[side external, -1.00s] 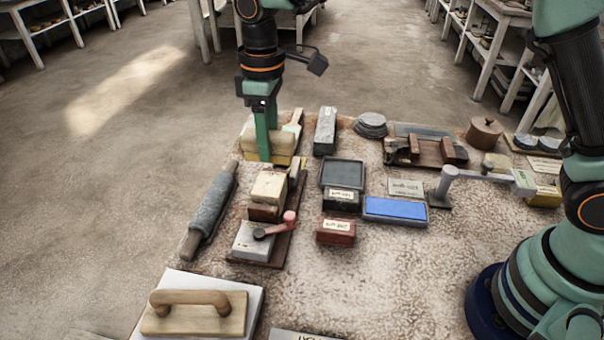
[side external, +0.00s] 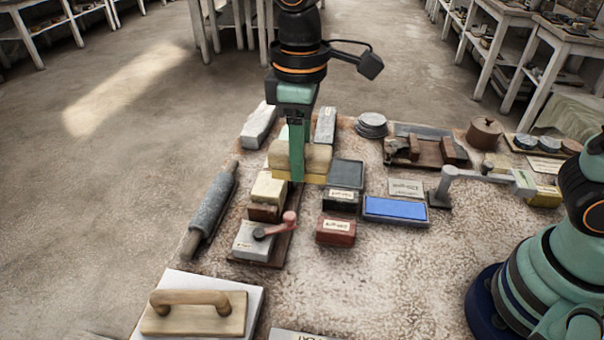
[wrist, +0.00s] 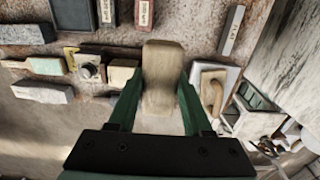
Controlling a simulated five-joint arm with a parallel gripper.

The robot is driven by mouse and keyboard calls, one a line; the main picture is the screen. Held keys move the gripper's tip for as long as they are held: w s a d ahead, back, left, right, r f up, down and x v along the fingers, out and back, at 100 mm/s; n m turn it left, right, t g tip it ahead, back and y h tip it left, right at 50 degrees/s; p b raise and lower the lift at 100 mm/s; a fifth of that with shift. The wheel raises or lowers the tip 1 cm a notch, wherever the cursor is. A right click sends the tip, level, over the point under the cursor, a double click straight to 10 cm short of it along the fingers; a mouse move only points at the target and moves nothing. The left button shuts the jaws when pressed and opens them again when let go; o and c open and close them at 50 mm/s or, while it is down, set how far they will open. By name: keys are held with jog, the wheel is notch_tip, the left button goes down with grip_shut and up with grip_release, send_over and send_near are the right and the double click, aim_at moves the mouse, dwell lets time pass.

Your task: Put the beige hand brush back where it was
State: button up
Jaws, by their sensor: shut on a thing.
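The beige hand brush (side external: 318,157) has a pale block body with a yellowish underside. It is held crosswise between the fingers of my gripper (side external: 297,168), which is shut on it. In the side view it appears above the back left part of the table, left of the dark square dish; its exact height is hard to tell. In the wrist view the brush (wrist: 162,65) stands lengthwise between the two green fingers of my gripper (wrist: 160,88). The brush hides part of the things behind it.
A dark square dish (side external: 346,173) is close to the right.

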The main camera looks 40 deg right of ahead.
jog(key=s+d, duration=0.2)
jog(key=s, duration=0.5)
jog(key=f, duration=1.9)
jog(key=shift+s+a+f, duration=0.2)
jog(key=shift+s+f, duration=0.1)
jog(key=shift+f, duration=0.1)
jog(key=o, duration=1.2)
notch_tip(320, 180, up, 12)
jog(key=w+d+r+m+t, duration=0.1)
jog(key=d+r+m, duration=0.3)
jog(key=d, duration=0.6)
jog(key=w+d+r+m+t, duration=0.1)
jog(key=d+r+m+t, duration=0.3)
jog(key=d+r, duration=0.3)
jog(key=d+m, duration=0.1)
jog(key=d, duration=0.2)
jog(key=shift+w+r+t, duration=0.3)
jog(key=shift+w+r, duration=0.05)
